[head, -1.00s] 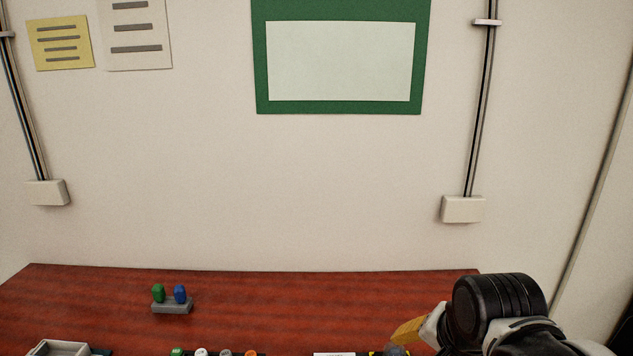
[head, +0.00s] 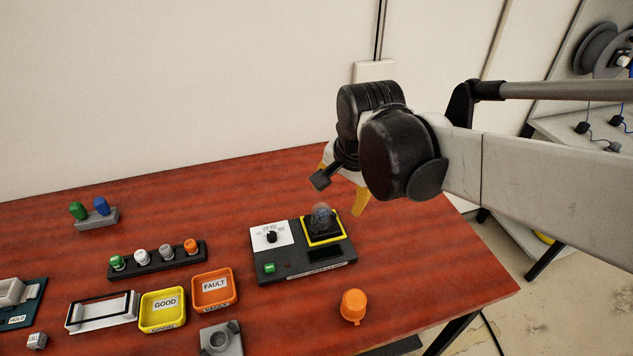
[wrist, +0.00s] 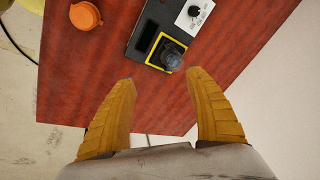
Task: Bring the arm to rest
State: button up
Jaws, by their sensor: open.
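My gripper (head: 340,200) is raised over the right back part of the red-brown table (head: 440,290), just behind the tester box. In the wrist view my gripper (wrist: 160,76) shows two yellow-orange fingers spread apart with nothing between them. The dark tester box (head: 285,279) has a white dial plate, a green button and a yellow-framed socket. A dark, round-topped piece (head: 321,217) stands in that socket, and it also shows in the wrist view (wrist: 170,58), just beyond the fingertips. The fingers look apart from it.
An orange cap (head: 353,305) stands right of the yellow GOOD tray (head: 163,310) and orange FAULT tray (head: 214,290). A rack of several coloured knobs (head: 157,259) and a grey holder (head: 97,220) stand left. A shelf with a cable reel (head: 597,48) is far right.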

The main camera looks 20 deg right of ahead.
jog(key=w+f+m+g, duration=0.2)
jog(key=w+f+m, duration=0.1)
jog(key=w+m, duration=0.2)
jog(key=m+g+p, duration=0.1)
jog(key=m+g, duration=0.1)
jog(key=m, duration=0.4)
send_over(322, 208)
notch_tip(322, 208, down, 6)
jog(key=shift+r, duration=0.1)
jog(key=shift+f+m, duration=0.3)
jog(key=shift+f, duration=0.35)
notch_tip(322, 208, down, 7)
jog(key=b, duration=0.5)
jog(key=shift+r, duration=0.1)
jog(key=shift+r+n, duration=0.2)
jog(key=shift+n, duration=1.6)
jog(key=c, duration=0.8)
jog(key=shift+m, duration=1.2)
jog(key=shift+c, duration=0.2)
